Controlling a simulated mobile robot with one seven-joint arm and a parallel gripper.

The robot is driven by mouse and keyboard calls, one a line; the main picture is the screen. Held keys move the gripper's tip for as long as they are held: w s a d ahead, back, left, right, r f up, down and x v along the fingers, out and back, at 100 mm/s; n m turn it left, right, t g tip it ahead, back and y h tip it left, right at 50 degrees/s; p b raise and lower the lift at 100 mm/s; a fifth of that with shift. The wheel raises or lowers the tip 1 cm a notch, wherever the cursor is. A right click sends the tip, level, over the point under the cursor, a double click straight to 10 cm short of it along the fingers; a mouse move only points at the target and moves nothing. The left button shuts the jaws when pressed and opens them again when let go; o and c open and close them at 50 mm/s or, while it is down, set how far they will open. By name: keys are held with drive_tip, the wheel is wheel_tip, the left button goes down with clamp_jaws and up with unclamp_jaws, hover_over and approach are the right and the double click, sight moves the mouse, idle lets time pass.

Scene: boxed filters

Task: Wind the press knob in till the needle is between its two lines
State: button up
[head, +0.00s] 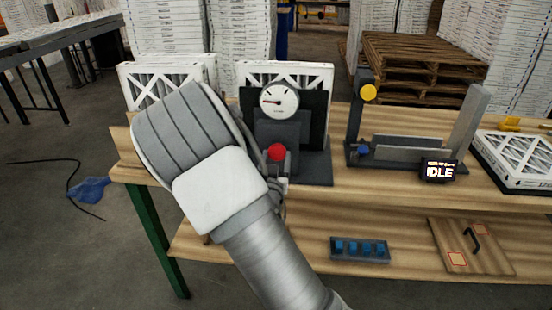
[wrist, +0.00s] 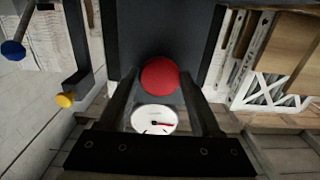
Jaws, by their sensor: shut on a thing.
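The red press knob (head: 277,152) is on the front of a dark grey press (head: 285,133). In the wrist view the red knob (wrist: 160,76) sits between the tips of my gripper (wrist: 160,80), which is shut on it. My wrist hides most of the gripper in the head view. The round white gauge (head: 279,99) is above the knob, and its needle points to the left. In the wrist view the gauge (wrist: 154,119) appears upside down, with a red needle pointing right. Small dark marks show on its rim, but I cannot tell the two lines apart clearly.
A grey fixture (head: 410,150) with yellow and blue knobs stands to the right, beside a display (head: 439,171) reading IDLE. White-framed filters (head: 160,84) stand behind. A tray of blue pieces (head: 360,249) and a wooden board with a handle (head: 470,247) lie lower, in front.

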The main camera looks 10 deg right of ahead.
drive_tip(key=shift+f+m+b, duration=0.15)
drive_tip(key=shift+m+b, duration=0.15)
drive_tip(key=shift+b, duration=0.4)
drive_tip(key=shift+f+m+b, duration=0.1)
drive_tip(key=shift+m+b, duration=0.5)
drive_tip(key=shift+b, duration=0.45)
drive_tip(key=m+b, duration=0.3)
drive_tip(key=b, duration=0.2)
drive_tip(key=shift+f+b, duration=0.1)
drive_tip(key=shift+b, duration=0.3)
drive_tip(key=m+b, duration=0.3)
drive_tip(key=b, duration=0.1)
drive_tip(key=shift+b, duration=0.4)
drive_tip(key=m+b, duration=0.2)
drive_tip(key=shift+a+r+b, duration=0.1)
drive_tip(key=shift+r+b, duration=0.25)
drive_tip(key=shift+m, duration=0.3)
drive_tip(key=o, duration=1.4)
drive_tip(key=shift+c, duration=0.2)
drive_tip(key=shift+r, duration=0.1)
